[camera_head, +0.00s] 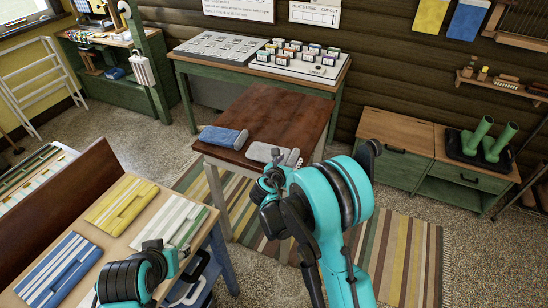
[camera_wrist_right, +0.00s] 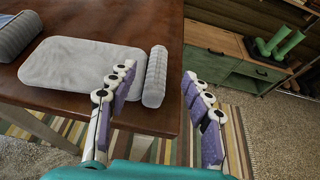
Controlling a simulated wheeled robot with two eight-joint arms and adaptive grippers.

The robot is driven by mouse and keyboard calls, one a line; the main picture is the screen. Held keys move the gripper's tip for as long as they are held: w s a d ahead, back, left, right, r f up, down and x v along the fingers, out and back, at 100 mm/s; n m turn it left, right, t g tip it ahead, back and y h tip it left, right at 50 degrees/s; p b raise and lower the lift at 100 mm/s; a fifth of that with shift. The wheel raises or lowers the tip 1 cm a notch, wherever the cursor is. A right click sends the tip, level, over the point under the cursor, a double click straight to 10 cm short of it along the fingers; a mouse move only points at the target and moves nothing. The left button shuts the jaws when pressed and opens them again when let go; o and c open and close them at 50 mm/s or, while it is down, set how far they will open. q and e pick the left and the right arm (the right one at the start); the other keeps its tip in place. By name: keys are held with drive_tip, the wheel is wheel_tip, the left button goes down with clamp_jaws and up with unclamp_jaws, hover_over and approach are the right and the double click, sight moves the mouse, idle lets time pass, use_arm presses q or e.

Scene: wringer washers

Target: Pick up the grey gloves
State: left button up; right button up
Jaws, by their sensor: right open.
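The grey gloves (camera_head: 265,152) lie flat near the front right edge of a dark brown wooden table (camera_head: 262,113). In the right wrist view the grey gloves (camera_wrist_right: 82,64) show as a flat light-grey piece with a ribbed, rolled part at the right end, by the table edge. My right gripper (camera_wrist_right: 158,92) is open, its purple-padded fingers spread beside that ribbed end, nothing held between them. In the head view my right gripper (camera_head: 276,174) is at the table's near edge, partly hidden by my arm. My left arm shows at the lower left; its jaws are not clear.
Blue gloves (camera_head: 222,137) lie left of the grey ones. A workbench (camera_head: 150,205) with yellow, white and blue folded cloths stands at the lower left. A green cabinet (camera_head: 398,145) with green boots (camera_head: 490,142) stands at the right. A striped rug (camera_head: 395,245) covers the floor.

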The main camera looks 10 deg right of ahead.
sight(293, 156)
drive_tip(key=b+x, duration=0.1)
drive_tip(key=x, duration=0.2)
drive_tip(key=shift+w+f, duration=0.2)
drive_tip(key=shift+f, duration=0.05)
drive_tip(key=shift+r, duration=0.1)
clamp_jaws()
